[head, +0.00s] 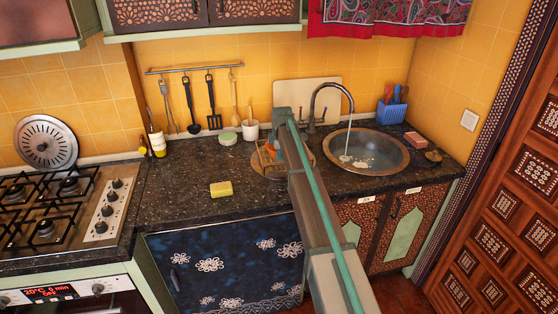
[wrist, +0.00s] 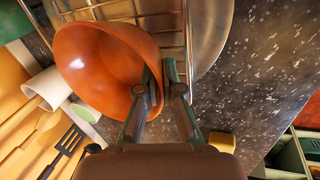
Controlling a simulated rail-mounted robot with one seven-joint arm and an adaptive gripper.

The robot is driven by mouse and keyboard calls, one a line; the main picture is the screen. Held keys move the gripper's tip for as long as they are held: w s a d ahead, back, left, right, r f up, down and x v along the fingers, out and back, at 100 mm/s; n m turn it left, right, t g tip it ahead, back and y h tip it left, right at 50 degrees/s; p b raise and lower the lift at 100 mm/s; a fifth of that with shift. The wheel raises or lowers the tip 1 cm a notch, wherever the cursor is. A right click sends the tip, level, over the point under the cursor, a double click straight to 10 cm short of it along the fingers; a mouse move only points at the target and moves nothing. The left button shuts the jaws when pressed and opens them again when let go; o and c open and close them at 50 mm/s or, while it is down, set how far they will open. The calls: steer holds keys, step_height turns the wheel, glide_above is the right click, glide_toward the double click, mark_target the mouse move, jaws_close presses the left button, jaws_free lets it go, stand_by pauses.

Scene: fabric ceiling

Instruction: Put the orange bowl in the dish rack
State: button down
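The orange bowl (wrist: 100,70) is tilted, with its rim at the fingertips of my gripper (wrist: 163,82) in the wrist view. One finger is inside the bowl and the other outside, so the gripper appears shut on the rim. The wire dish rack (wrist: 187,22) shows behind and beside the bowl, over a round tray (wrist: 212,35). Whether the bowl touches the rack cannot be told. In the head view my arm hides the gripper and most of the rack (head: 262,158), left of the sink.
The sink (head: 372,158) with running water is right of the rack. A yellow sponge (head: 221,189) lies on the counter to the left. A white utensil cup (head: 250,130) stands behind the rack, and a blue cutlery holder (head: 391,112) behind the sink. The front left counter is mostly clear.

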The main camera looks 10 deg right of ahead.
mark_target(279, 168)
steer(key=shift+w+f, duration=0.2)
steer(key=shift+w, duration=0.1)
steer(key=shift+w+f+p, duration=0.1)
steer(key=shift+f+p, duration=0.5)
steer(key=shift+f, duration=1.15)
steer(key=c, duration=1.6)
jaws_free()
steer(key=shift+f, duration=0.1)
steer(key=b+v, duration=0.3)
steer(key=v, duration=0.9)
